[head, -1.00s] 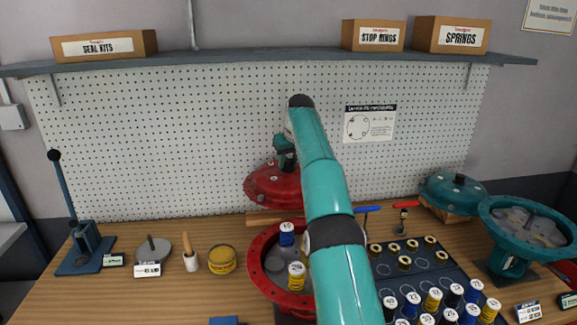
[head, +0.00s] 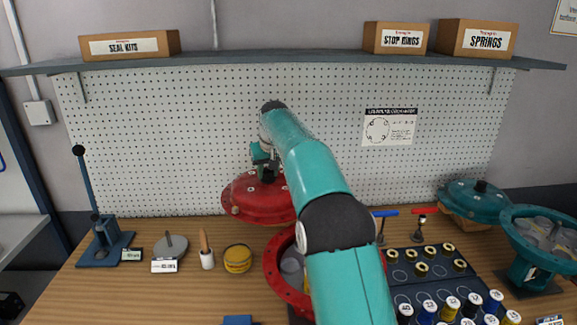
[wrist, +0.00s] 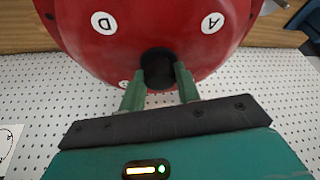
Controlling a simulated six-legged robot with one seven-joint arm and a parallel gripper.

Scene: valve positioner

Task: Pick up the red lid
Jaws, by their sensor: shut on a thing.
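The red lid (head: 252,201) is a domed round cover with white lettered dots and a black knob on top. In the head view it hangs in front of the pegboard, above and behind the red round housing (head: 275,278). My gripper (head: 266,172) is above the lid, shut on its black knob. In the wrist view the lid (wrist: 110,45) fills the upper middle, and the green fingers of my gripper (wrist: 160,78) close on both sides of the knob (wrist: 158,68). My arm hides the right side of the housing and part of the lid's right edge.
A yellow tin (head: 238,259), a brush in a cup (head: 207,252) and a blue lever press (head: 106,235) stand at left. The shelf (head: 300,58) runs above.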

